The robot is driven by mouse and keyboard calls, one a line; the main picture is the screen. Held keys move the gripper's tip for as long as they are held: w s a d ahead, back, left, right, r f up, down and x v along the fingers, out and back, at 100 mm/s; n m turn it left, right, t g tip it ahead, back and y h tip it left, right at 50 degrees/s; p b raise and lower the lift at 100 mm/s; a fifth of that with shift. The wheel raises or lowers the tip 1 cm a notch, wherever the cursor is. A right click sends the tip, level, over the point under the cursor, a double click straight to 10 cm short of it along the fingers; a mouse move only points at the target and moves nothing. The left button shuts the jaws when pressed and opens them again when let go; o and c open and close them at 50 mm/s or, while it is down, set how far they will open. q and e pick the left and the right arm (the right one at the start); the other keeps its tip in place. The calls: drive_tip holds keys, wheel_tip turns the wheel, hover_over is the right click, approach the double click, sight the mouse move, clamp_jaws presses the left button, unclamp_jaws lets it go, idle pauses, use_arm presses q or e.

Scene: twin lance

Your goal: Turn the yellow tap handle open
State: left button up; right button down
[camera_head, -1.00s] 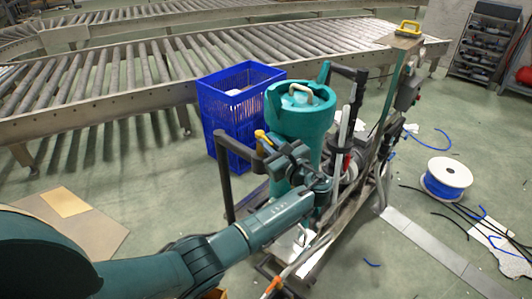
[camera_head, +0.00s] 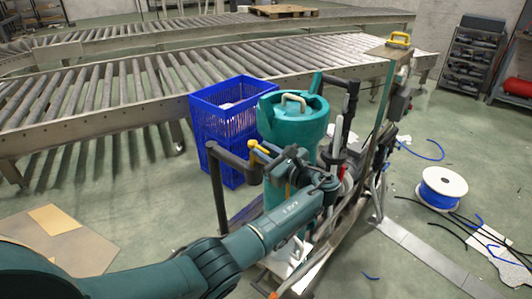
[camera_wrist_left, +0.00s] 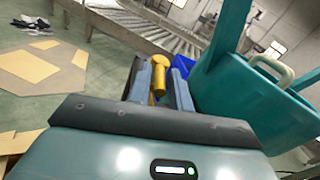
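The yellow tap handle (camera_head: 258,146) sticks out to the left of my left gripper (camera_head: 272,160) in the head view, beside the teal tank (camera_head: 292,122). In the left wrist view the yellow handle (camera_wrist_left: 158,75) lies between the two blue-grey fingers of the left gripper (camera_wrist_left: 158,82). Whether both fingers press on it or leave a small gap, I cannot tell. The gripper and wrist hide the handle's base and the fitting behind it. The teal tank (camera_wrist_left: 250,85) is close on the right in the wrist view. My right gripper is not in view.
A dark post with a bar (camera_head: 217,185) stands just left of the gripper. A blue crate (camera_head: 228,125) is behind it, before the roller conveyor (camera_head: 100,95). Hoses and a metal frame (camera_head: 372,130) are on the right. A cable spool (camera_head: 442,187) lies on the floor.

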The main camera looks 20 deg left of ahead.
use_arm(q)
drive_tip(key=shift+o, duration=1.3)
drive_tip(key=shift+d, duration=0.1)
drive_tip(key=v, duration=1.3)
drive_tip(key=shift+s+b, duration=0.1)
drive_tip(key=shift+b, duration=0.2)
